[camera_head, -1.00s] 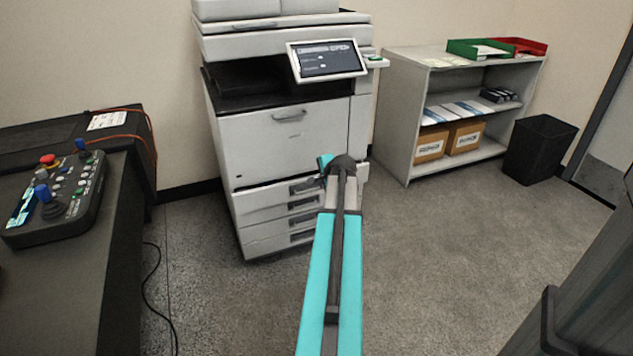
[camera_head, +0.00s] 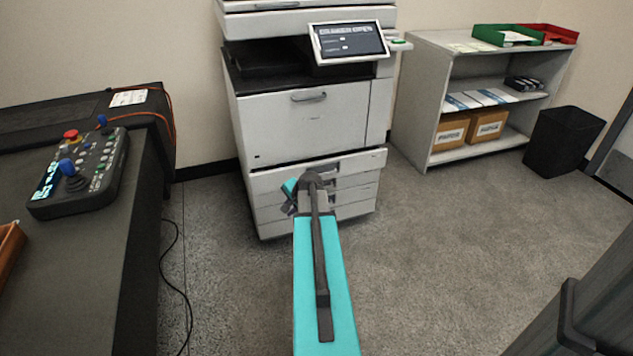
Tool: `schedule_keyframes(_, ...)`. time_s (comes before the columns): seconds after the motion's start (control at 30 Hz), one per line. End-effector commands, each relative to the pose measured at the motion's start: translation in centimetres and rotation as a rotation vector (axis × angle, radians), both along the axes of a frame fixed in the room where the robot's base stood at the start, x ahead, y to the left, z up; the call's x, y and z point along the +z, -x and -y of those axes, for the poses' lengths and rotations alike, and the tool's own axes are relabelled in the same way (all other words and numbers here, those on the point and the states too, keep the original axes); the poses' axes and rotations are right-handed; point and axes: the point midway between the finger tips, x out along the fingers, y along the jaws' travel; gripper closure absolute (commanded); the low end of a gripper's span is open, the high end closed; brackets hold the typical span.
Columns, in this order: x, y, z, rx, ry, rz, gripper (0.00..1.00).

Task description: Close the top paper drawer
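The white printer (camera_head: 305,125) stands at the back centre with a stack of paper drawers at its base. The top paper drawer (camera_head: 357,163) juts out from the printer front, its right end clearly proud of the drawers below. The printer screen (camera_head: 349,40) reads "DRAWER OPEN". My teal arm reaches from the bottom of the picture towards the left part of the drawer stack. My gripper (camera_head: 289,207) is small, dark and mostly hidden behind my wrist, in front of the drawers. I cannot tell whether it touches them or how its fingers stand.
A dark table (camera_head: 85,240) with a control pendant (camera_head: 82,172) is at the left, and a cable (camera_head: 163,270) hangs beside it. A grey shelf (camera_head: 422,100) and black bin (camera_head: 563,142) stand at the right. Carpet (camera_head: 450,240) is clear in front of the printer.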

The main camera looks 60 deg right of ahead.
Motion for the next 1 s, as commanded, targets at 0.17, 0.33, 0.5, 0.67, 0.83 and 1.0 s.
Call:
schedule_keyframes(0.17,-5.6,-1.7,-8.8,0.201,-0.011,-0.11,0.85)
schedule_keyframes(0.33,-10.2,-1.9,-16.6,0.392,-0.016,-0.209,0.85)
schedule_keyframes(0.5,-14.3,-0.8,-24.1,0.586,-0.019,-0.304,0.85)
schedule_keyframes(0.67,-17.7,1.3,-30.6,0.771,-0.019,-0.393,0.85)
schedule_keyframes(0.83,-20.9,4.6,-36.9,0.969,-0.018,-0.486,0.85)
schedule_keyframes(1.0,-23.5,8.7,-42.3,1.17,-0.018,-0.578,0.85)
